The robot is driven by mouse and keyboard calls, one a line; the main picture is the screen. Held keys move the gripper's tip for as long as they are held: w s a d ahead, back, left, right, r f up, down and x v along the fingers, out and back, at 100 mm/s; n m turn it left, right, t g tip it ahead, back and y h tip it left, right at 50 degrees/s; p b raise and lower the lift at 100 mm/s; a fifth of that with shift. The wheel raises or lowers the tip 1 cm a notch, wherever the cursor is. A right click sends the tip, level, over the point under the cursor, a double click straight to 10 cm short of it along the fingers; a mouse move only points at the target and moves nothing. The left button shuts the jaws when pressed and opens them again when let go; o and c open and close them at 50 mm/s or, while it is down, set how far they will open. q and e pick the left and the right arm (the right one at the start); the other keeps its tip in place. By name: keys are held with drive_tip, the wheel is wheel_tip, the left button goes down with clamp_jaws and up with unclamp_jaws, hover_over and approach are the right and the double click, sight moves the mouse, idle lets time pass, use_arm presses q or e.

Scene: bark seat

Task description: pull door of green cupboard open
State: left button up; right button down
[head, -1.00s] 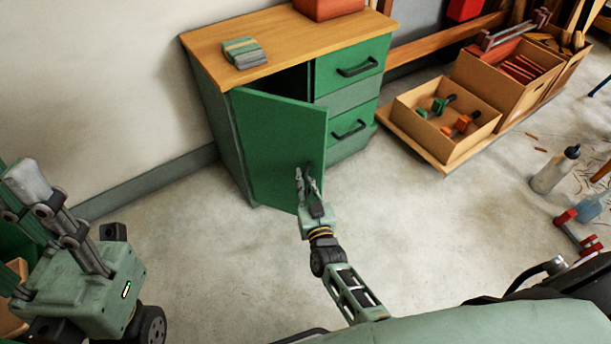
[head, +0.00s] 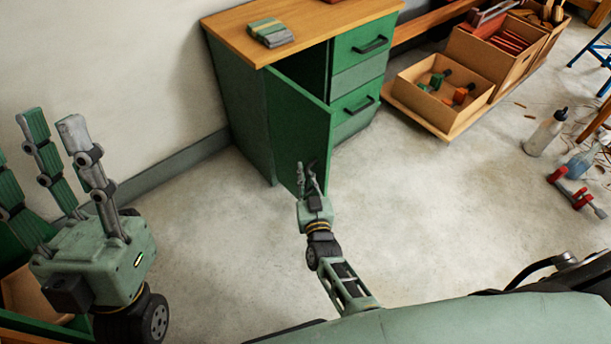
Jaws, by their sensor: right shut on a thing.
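The green cupboard (head: 241,105) with a wooden top (head: 335,22) stands against the wall. Its green door (head: 298,130) is hinged on the left and stands well open, swung out towards me, with the dark inside showing beside it. My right gripper (head: 309,178) is at the lower outer part of the door, shut on its handle; the handle itself is mostly hidden by the fingers. My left gripper (head: 75,150) is at the far left, fingers pointing up and spread apart, away from the cupboard and empty.
Two green drawers with black handles (head: 371,45) sit right of the door. Cardboard boxes (head: 440,100) with tools stand on a low wooden board at right. A bottle (head: 546,132) and a red clamp (head: 575,194) are on the floor further right. The floor before the cupboard is clear.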

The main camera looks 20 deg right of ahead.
drive_tip(key=shift+s+d+f, duration=0.1)
drive_tip(key=shift+s+f, duration=0.1)
drive_tip(key=shift+s, duration=0.05)
drive_tip(key=c, duration=1.8)
unclamp_jaws()
drive_tip(key=shift+r, duration=0.1)
drive_tip(key=shift+w, duration=0.1)
drive_tip(key=shift+r, duration=0.1)
